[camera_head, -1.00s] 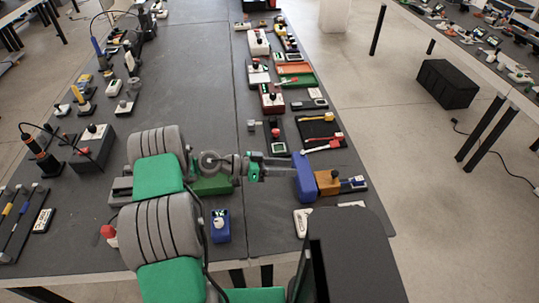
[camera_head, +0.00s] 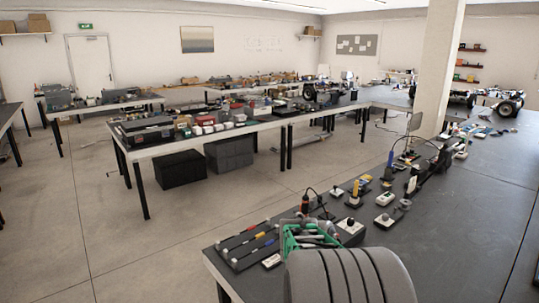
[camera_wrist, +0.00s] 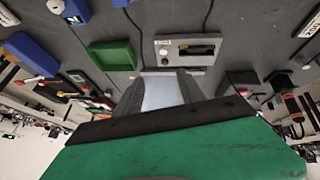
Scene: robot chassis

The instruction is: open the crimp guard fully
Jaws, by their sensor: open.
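In the wrist view, my gripper (camera_wrist: 163,95) has its two grey fingers apart and looks empty, with a pale surface showing between them. Just beyond the fingertips is a flat grey fixture (camera_wrist: 200,64) with a white label, a dark slot and a round knob. I cannot tell for sure whether this is the crimp guard. No raised or hinged cover can be made out on it. Contact between the fingers and the fixture cannot be judged. In the head view, my green and grey arm shows at the bottom, but the fingertips cannot be made out.
In the wrist view, a green tray (camera_wrist: 112,56) and a blue block (camera_wrist: 32,54) lie left of the fixture. An orange-handled tool (camera_wrist: 292,106) stands at the right. In the head view, a rack of rods (camera_head: 246,246) lies on the near dark bench, with open floor to the left.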

